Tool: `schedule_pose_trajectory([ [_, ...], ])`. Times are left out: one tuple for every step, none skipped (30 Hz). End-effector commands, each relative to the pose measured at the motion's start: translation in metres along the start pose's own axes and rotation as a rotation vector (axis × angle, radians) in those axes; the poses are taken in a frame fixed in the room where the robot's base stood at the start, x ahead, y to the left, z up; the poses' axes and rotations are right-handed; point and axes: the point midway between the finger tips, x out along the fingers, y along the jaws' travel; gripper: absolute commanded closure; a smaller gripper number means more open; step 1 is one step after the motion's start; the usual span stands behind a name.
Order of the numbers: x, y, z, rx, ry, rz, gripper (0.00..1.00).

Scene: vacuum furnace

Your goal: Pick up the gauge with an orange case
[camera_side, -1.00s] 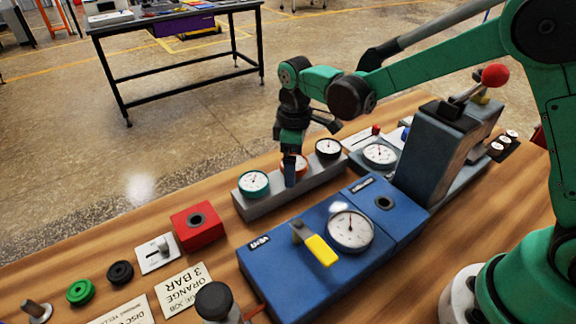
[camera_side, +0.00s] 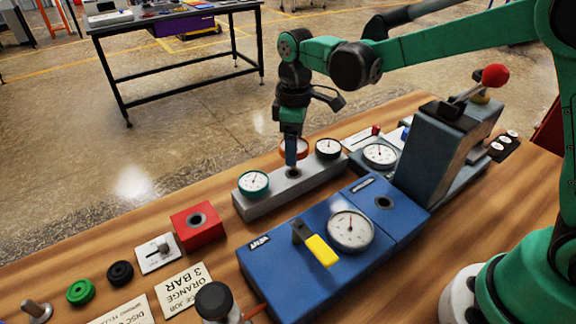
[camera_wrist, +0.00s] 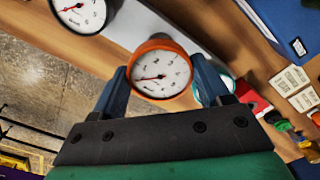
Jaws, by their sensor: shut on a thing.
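The gauge with an orange case (camera_side: 292,148) is held above the grey rack (camera_side: 272,189), clear of the rack's middle hole (camera_side: 293,173). My gripper (camera_side: 291,158) is shut on it, and its blue fingers hide part of the gauge in the side view. In the wrist view the orange gauge (camera_wrist: 161,70) sits between the two blue fingers, its white dial facing the camera. A teal-cased gauge (camera_side: 253,183) and a black-cased gauge (camera_side: 328,148) stand in the rack on either side.
A blue unit with a large gauge (camera_side: 350,230) and yellow-handled lever (camera_side: 320,249) lies in front of the rack. A red block (camera_side: 197,227) with a hole stands to the left. A grey press-like body (camera_side: 446,150) with a red knob (camera_side: 495,75) stands to the right.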

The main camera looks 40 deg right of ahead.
Motion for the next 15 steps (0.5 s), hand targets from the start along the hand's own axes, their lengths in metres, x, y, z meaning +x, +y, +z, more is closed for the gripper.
schedule_pose_trajectory([
  [-0.013, 0.0, 0.0, 0.0, 0.0, 0.0, 0.88],
  [-0.021, -0.001, 0.001, 0.0, 0.0, 0.0, 0.88],
  [-0.033, 0.0, 0.0, 0.0, 0.0, 0.0, 0.88],
  [-0.042, 0.0, 0.0, 0.0, 0.0, 0.0, 0.88],
  [-0.052, -0.001, 0.001, 0.0, 0.0, 0.0, 0.88],
  [-0.063, 0.0, 0.0, 0.0, 0.0, 0.0, 0.88],
  [-0.072, 0.0, 0.0, 0.0, 0.0, 0.0, 0.88],
  [-0.08, -0.001, 0.001, 0.0, 0.0, 0.0, 0.88],
  [-0.09, 0.0, 0.0, 0.0, 0.0, 0.0, 0.88],
  [-0.098, 0.0, 0.0, 0.0, 0.0, 0.0, 0.88],
  [-0.105, 0.0, 0.001, 0.0, 0.0, 0.0, 0.88],
  [-0.113, 0.0, 0.0, 0.0, 0.0, 0.0, 0.88],
  [-0.119, 0.0, 0.0, 0.0, 0.0, 0.0, 0.88],
  [-0.125, 0.0, 0.0, 0.0, 0.0, 0.0, 0.88],
  [-0.132, 0.0, 0.0, 0.0, 0.0, 0.0, 0.88],
])
